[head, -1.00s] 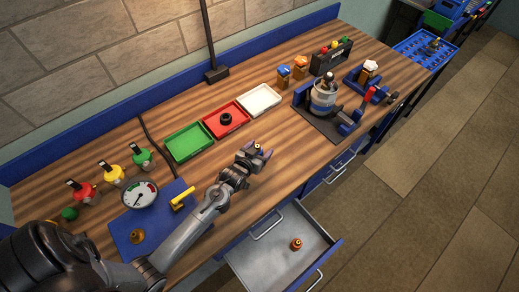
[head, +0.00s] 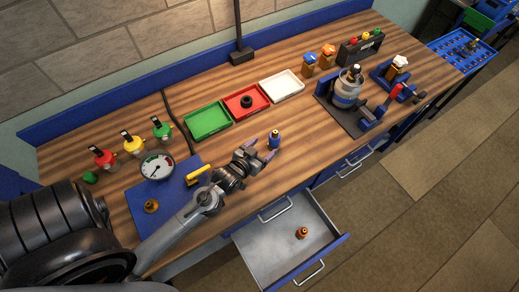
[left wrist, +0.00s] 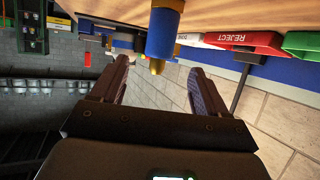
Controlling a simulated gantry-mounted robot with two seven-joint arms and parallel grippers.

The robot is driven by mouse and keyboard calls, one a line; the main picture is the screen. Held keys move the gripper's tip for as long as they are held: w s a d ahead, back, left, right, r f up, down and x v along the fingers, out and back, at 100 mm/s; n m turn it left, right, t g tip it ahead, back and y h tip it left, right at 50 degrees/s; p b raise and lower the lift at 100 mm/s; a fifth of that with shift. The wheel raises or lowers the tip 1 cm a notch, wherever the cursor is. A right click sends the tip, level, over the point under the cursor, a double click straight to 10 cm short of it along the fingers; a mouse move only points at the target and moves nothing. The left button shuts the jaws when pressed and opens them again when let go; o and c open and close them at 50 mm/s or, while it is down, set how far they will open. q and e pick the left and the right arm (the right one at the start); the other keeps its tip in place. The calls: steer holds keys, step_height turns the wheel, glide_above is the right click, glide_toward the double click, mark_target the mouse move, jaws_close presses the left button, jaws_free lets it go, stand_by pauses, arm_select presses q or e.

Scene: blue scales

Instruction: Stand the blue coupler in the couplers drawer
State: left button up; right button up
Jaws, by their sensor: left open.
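The blue coupler (head: 274,141), with a brass top, stands upright on the wooden bench near its front edge. My left gripper (head: 262,149) is open and empty, with its fingers pointing at the coupler from the left. In the left wrist view the coupler (left wrist: 162,32) shows between and beyond the open fingers (left wrist: 158,80), apart from them, with the bench at the top of the picture. The pulled-out drawer (head: 268,250) is below the bench's front edge, and a copper-coloured fitting (head: 302,232) stands in it. I cannot read any drawer label. My right gripper is not seen.
A blue mat (head: 165,205) with a gauge (head: 157,167) lies left. A vise (head: 370,118) stands right. The drawer floor is mostly bare.

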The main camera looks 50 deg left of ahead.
arm_select(q)
steer(key=s+d+r+m+g+h, duration=0.1)
steer(key=s+d+m+g, duration=0.1)
steer(key=s+d+g, duration=0.3)
steer(key=s+d+r+m+g+h, duration=0.1)
steer(key=s+d+g, duration=0.3)
steer(key=s, duration=0.8)
steer(key=shift+s+d+m+g+h, duration=0.25)
steer(key=shift+d+m+g+h, duration=0.15)
steer(key=shift+d+m, duration=0.25)
steer(key=shift+a+r, duration=0.1)
